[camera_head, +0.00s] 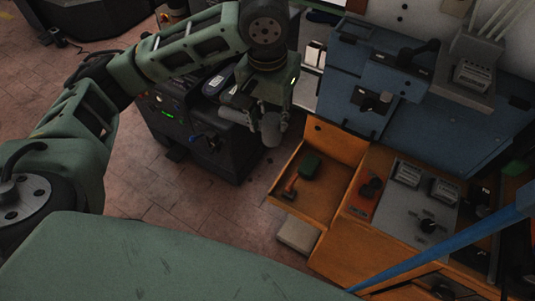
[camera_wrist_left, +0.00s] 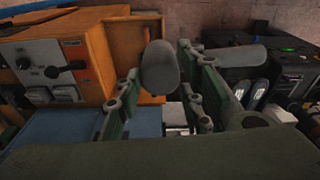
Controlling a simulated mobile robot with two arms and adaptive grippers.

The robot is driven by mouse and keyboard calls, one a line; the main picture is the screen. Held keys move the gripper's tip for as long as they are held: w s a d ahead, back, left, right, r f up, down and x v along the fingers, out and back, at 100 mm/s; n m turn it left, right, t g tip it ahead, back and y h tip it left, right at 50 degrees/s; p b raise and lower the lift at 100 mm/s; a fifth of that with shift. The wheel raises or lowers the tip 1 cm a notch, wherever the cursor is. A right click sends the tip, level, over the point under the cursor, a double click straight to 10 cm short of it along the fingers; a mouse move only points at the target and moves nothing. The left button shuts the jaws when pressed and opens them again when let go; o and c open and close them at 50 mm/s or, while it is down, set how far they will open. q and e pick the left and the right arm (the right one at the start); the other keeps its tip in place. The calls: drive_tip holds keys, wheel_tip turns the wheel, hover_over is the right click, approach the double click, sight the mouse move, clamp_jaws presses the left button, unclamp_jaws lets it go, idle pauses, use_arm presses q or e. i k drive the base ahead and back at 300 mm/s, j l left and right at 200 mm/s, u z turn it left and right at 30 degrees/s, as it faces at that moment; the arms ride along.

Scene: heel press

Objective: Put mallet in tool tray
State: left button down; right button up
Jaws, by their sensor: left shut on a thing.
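My left gripper (camera_head: 265,112) hangs near the upper middle of the head view, between the black machine and the orange bench. It is shut on the grey mallet (camera_head: 271,129), whose rounded grey end sticks out below the fingers. In the left wrist view the mallet's rounded grey end (camera_wrist_left: 160,68) shows between the green fingers (camera_wrist_left: 160,95); its full shape is partly hidden. The orange tool tray (camera_head: 330,205) lies below and to the right of the gripper, apart from the mallet. My right gripper is not in view.
The tray holds a green block-like item (camera_head: 310,167) and a small orange tool (camera_head: 290,186) with free room beside them. A blue cabinet (camera_head: 420,110) stands behind. A grey panel with dials (camera_head: 415,205) is to the right. A black machine (camera_head: 205,135) stands left.

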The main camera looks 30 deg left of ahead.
sight(333, 182)
drive_tip(key=u, duration=0.45)
drive_tip(key=j+u, duration=0.1)
drive_tip(key=u, duration=0.85)
drive_tip(key=j+u, duration=0.1)
drive_tip(key=u, duration=0.8)
drive_tip(key=j+u, duration=0.1)
drive_tip(key=u, duration=0.85)
drive_tip(key=i, duration=0.2)
drive_tip(key=i+l+z, duration=0.1)
drive_tip(key=z, duration=0.35)
drive_tip(key=i+z, duration=0.25)
drive_tip(key=z, duration=0.2)
drive_tip(key=i+z, duration=0.2)
drive_tip(key=z, duration=0.25)
drive_tip(key=i+z, duration=0.1)
drive_tip(key=z, duration=0.35)
drive_tip(key=i+z, duration=0.1)
drive_tip(key=z, duration=0.35)
drive_tip(key=i+j+z, duration=0.1)
drive_tip(key=z, duration=0.4)
drive_tip(key=i+j+z, duration=0.1)
drive_tip(key=z, duration=0.85)
drive_tip(key=i+j+z, duration=0.15)
drive_tip(key=z, duration=0.8)
drive_tip(key=j+z, duration=0.15)
drive_tip(key=z, duration=0.35)
drive_tip(key=i+j, duration=0.05)
